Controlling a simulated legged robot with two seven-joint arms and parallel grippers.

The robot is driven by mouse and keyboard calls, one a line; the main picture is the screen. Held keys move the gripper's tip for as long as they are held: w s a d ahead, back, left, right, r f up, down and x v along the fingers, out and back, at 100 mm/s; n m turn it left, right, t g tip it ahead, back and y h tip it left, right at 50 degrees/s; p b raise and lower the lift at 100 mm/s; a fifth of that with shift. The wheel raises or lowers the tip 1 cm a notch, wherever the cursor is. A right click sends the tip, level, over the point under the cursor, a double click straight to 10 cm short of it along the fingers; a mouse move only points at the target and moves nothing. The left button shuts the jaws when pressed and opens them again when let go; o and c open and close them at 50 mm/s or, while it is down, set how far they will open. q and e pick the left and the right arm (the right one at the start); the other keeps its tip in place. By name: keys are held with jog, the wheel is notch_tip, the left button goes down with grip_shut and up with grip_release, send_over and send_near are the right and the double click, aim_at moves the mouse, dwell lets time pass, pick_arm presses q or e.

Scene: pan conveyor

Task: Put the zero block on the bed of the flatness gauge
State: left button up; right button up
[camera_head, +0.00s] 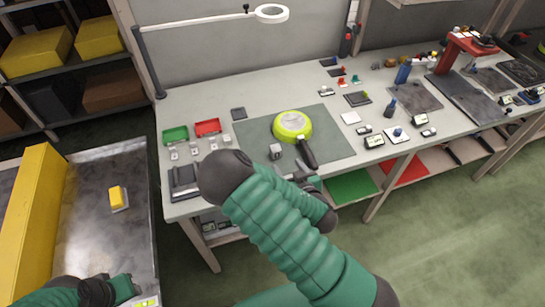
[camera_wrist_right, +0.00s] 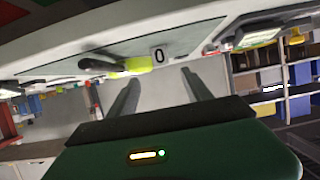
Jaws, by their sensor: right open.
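The zero block (camera_head: 275,151) is a small pale block on the grey-green mat, just left of a lime-green pan (camera_head: 292,125). Its "0" face shows in the right wrist view (camera_wrist_right: 158,55). A dark flat device (camera_head: 184,180) at the bench's front left corner looks like the flatness gauge; a lit screen shows on it in the wrist view (camera_wrist_right: 250,35). My right gripper (camera_head: 308,178) is partly hidden by my arm near the bench's front edge. Its fingers (camera_wrist_right: 160,92) are apart and empty, short of the block. My left gripper (camera_head: 125,288) is low at left; its fingers are unclear.
The pan's dark handle (camera_head: 307,152) points toward the front, close right of the block. Green (camera_head: 175,135) and red (camera_head: 207,127) trays and several small blocks stand at the left. A metal surface (camera_head: 110,240) with a yellow block (camera_head: 118,197) is farther left.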

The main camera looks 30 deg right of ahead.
aim_at(277, 153)
jog(key=w+f+b, duration=0.2)
jog(key=b, duration=0.1)
jog(key=shift+w+d+f, duration=0.15)
jog(key=shift+w+d, duration=0.05)
jog(key=shift+d, duration=0.05)
jog(key=x, duration=0.2)
jog(key=r+p+x, duration=0.1)
jog(key=x, duration=0.1)
jog(key=shift+w+f, duration=0.15)
jog(key=shift+w, duration=0.4)
jog(key=x, duration=0.5)
jog(key=shift+w+d+f, duration=0.2)
jog(key=shift+w+f, duration=0.05)
jog(key=shift+f, duration=0.05)
jog(key=shift+s+r, duration=0.1)
jog(key=shift+c, duration=0.9)
pick_arm(q)
jog(key=x, duration=0.4)
jog(key=shift+s+f, duration=0.15)
jog(key=shift+f, duration=0.1)
pick_arm(e)
jog(key=shift+a, duration=0.1)
grip_shut()
